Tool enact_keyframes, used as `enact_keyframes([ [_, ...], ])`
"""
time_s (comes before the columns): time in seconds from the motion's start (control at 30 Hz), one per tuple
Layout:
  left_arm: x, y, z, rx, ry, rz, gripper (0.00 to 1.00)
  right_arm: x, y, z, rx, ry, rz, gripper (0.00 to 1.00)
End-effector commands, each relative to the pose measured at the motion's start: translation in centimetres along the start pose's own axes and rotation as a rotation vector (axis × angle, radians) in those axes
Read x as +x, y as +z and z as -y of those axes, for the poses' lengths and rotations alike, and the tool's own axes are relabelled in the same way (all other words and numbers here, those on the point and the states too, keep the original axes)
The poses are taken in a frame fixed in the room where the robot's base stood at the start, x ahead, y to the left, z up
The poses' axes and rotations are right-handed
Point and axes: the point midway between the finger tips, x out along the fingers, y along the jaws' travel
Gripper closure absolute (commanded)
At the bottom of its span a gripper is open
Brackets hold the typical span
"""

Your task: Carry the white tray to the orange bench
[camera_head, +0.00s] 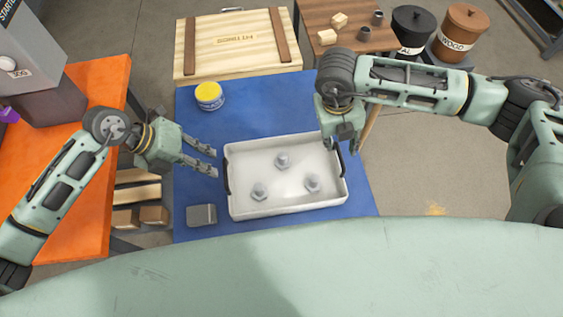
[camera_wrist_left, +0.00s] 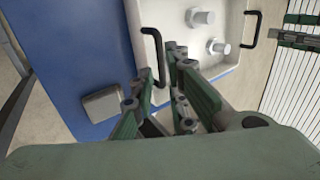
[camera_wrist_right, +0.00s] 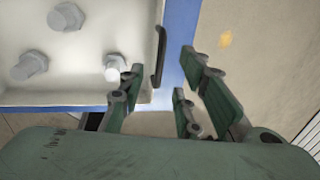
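The white tray (camera_head: 245,160) lies flat on a blue-topped bench (camera_head: 265,115) and holds three grey bolts. It has a dark handle at each end. My left gripper (camera_head: 213,162) is open and empty just left of the tray; the left handle (camera_wrist_left: 153,50) lies just beyond its fingers in the left wrist view. My right gripper (camera_head: 340,148) is open above the tray's right end. In the right wrist view, the right handle (camera_wrist_right: 160,55) shows between its spread fingertips, not gripped. The orange bench (camera_head: 102,82) stands at the left, partly hidden by my left arm.
A yellow-lidded tub (camera_head: 209,96) and a grey block (camera_head: 201,215) stand on the blue top left of the tray. A wooden crate (camera_head: 232,55) lies behind. A grey container (camera_head: 50,95) takes up the orange bench's far part. A floor gap separates the benches.

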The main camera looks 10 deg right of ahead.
Motion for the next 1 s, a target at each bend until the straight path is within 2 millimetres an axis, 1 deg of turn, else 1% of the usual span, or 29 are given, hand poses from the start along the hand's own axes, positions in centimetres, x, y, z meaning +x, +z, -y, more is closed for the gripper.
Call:
enact_keyframes([
  [0.23,0.1,0.0,0.0,0.000,0.000,0.000,0.86,0.1,0.0,0.0,0.000,0.000,-0.001,0.69],
  [0.33,0.7,0.0,0.0,-0.001,-0.001,-0.001,0.86,0.8,-0.1,0.0,0.000,-0.001,-0.002,0.69],
  [0.7,6.0,0.0,0.0,-0.002,-0.001,-0.001,0.86,6.0,-0.1,0.0,0.000,-0.001,-0.002,0.69],
  [0.83,7.3,0.0,0.0,-0.002,-0.001,0.000,0.86,7.3,0.0,0.0,0.000,0.000,-0.001,0.69],
  [1.0,7.8,0.0,0.0,-0.001,0.000,0.000,0.86,7.8,0.0,0.0,0.000,0.000,0.000,0.69],
])
